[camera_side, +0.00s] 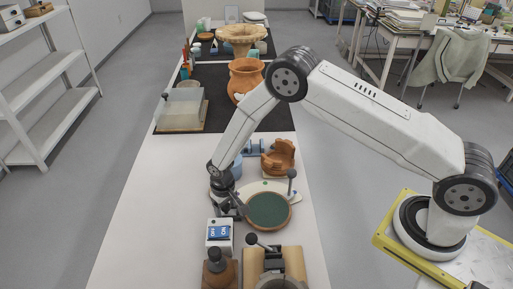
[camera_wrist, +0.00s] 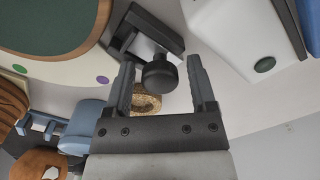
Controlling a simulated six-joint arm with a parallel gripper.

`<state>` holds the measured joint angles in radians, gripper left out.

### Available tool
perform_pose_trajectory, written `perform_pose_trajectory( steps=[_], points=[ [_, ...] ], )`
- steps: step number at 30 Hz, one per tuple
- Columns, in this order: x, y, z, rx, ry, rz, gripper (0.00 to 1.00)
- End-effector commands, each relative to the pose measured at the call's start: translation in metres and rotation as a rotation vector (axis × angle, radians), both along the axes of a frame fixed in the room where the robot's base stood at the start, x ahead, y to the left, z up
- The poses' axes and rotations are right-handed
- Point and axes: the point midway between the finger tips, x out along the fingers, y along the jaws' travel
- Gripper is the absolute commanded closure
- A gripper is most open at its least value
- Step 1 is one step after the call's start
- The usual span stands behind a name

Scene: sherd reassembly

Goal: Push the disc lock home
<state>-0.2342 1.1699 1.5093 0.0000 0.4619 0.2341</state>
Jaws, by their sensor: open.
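The round disc (camera_side: 268,211) has a dark green top and a brown rim, and lies flat on a pale base. In the wrist view the disc (camera_wrist: 50,25) fills the upper left. The disc lock (camera_wrist: 158,73) shows there as a dark round knob on a black and grey block beside the disc's rim. My gripper (camera_wrist: 162,65) is open, with one finger on each side of the knob in this view. I cannot tell whether either finger touches it. In the side view my gripper (camera_side: 236,208) points down at the disc's left edge and hides most of the lock.
A white box with a blue display (camera_side: 219,233) stands close in front of my gripper. A black-knobbed post (camera_side: 292,175) rises at the disc's far right. A partial terracotta pot (camera_side: 278,158) sits behind. Wooden stands (camera_side: 220,272) are at the front. The table's left side is bare.

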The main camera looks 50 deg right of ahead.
Motion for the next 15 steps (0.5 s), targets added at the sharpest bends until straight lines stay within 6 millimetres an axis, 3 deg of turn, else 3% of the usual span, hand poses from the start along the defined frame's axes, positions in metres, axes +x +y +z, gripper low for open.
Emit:
perform_pose_trajectory(
  steps=[4, 5, 10, 15],
  points=[
    [0.0000, 0.0000, 0.0000, 0.000, 0.000, 0.000, 0.28],
    [0.0000, 0.0000, 0.0000, 0.000, 0.000, 0.000, 0.34],
    [-0.0001, 0.0000, 0.0001, 0.000, 0.000, 0.000, 0.87],
    [-0.0002, -0.0001, 0.0002, 0.000, 0.000, 0.000, 0.87]
  ],
)
